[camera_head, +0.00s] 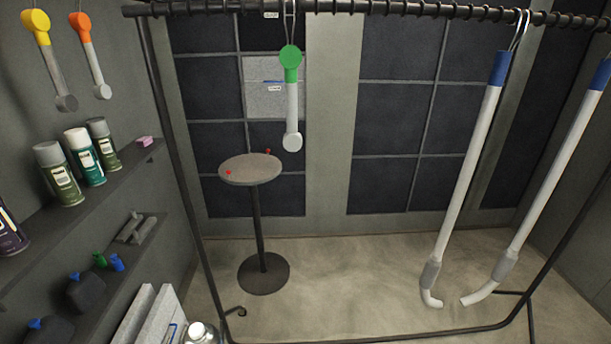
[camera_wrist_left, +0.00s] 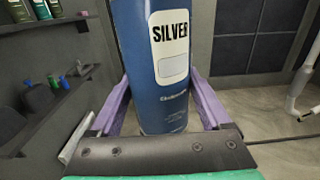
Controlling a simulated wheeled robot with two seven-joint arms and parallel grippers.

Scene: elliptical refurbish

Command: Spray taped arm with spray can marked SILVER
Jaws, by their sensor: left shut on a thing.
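A blue spray can marked SILVER (camera_wrist_left: 170,60) stands upright in the left wrist view, its top cut off by the frame. My left gripper (camera_wrist_left: 160,95) is shut on it, with purple fingers on both sides. In the head view, two long white arms with blue tape at the top, a nearer one (camera_head: 465,165) and a farther one (camera_head: 555,180), hang from the rack at the right. A shorter white arm with a green end (camera_head: 291,100) hangs near the middle. Part of a white arm (camera_wrist_left: 303,80) shows at the right of the left wrist view. My right gripper is not in view.
A black rack rail (camera_head: 380,8) crosses the top. A round stool (camera_head: 250,169) stands behind it. Several cans, including a teal one (camera_head: 84,157), stand on a left wall shelf (camera_head: 125,165). Yellow-ended (camera_head: 50,60) and orange-ended (camera_head: 91,57) arms hang at the left. Floor between is clear.

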